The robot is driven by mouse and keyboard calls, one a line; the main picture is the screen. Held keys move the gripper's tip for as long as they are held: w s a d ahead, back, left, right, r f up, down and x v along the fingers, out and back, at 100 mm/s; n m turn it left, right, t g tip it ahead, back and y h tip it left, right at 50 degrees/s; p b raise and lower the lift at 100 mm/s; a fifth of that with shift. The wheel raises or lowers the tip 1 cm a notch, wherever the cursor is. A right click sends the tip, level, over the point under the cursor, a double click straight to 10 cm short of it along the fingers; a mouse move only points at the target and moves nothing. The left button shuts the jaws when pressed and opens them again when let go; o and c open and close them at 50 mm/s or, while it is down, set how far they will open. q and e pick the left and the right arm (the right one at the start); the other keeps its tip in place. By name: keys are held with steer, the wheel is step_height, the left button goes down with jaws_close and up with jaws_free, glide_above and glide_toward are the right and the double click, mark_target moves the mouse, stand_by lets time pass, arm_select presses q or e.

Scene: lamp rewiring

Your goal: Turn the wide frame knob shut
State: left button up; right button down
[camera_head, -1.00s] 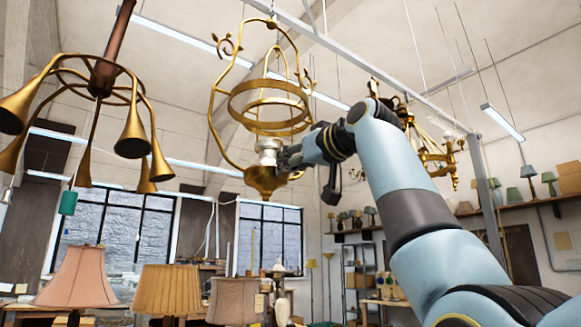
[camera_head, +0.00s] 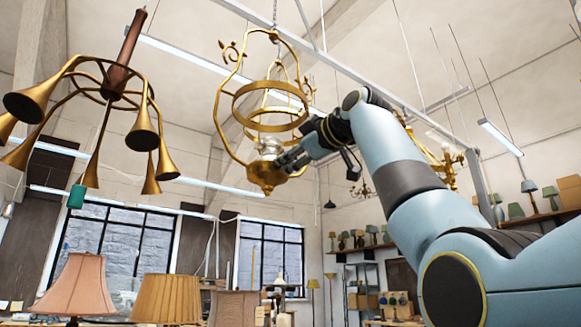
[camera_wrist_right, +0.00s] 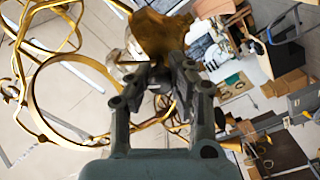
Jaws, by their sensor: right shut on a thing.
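The wide frame (camera_head: 219,116) is a hanging brass lamp frame with curved side arms, two rings and a brass cup (camera_head: 266,178) at the bottom. A pale, shiny fitting (camera_head: 269,146) sits just above the cup. My right gripper (camera_head: 284,160) reaches in from the right beside this fitting and is shut on a small part there. The knob itself is mostly hidden by the fingers. In the right wrist view, the gripper (camera_wrist_right: 159,78) closes next to the brass cup (camera_wrist_right: 160,32), with a brass ring (camera_wrist_right: 37,100) at left. My left gripper is not in view.
A brass horn chandelier (camera_head: 140,130) hangs at left, and another brass chandelier (camera_head: 446,160) hangs behind my right arm. Pink (camera_head: 80,286) and tan (camera_head: 166,297) lampshades stand below. Lamp shelves line the back right. Open air lies around the frame's left side.

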steer(key=n+b, duration=0.1)
steer(key=n, duration=0.2)
steer(key=shift+f+n+b, duration=0.15)
steer(key=shift+n+b, duration=0.15)
steer(key=shift+n, duration=0.1)
steer(key=shift+n+b, duration=0.65)
steer(key=shift+n, duration=1.05)
steer(key=c, duration=1.1)
jaws_free()
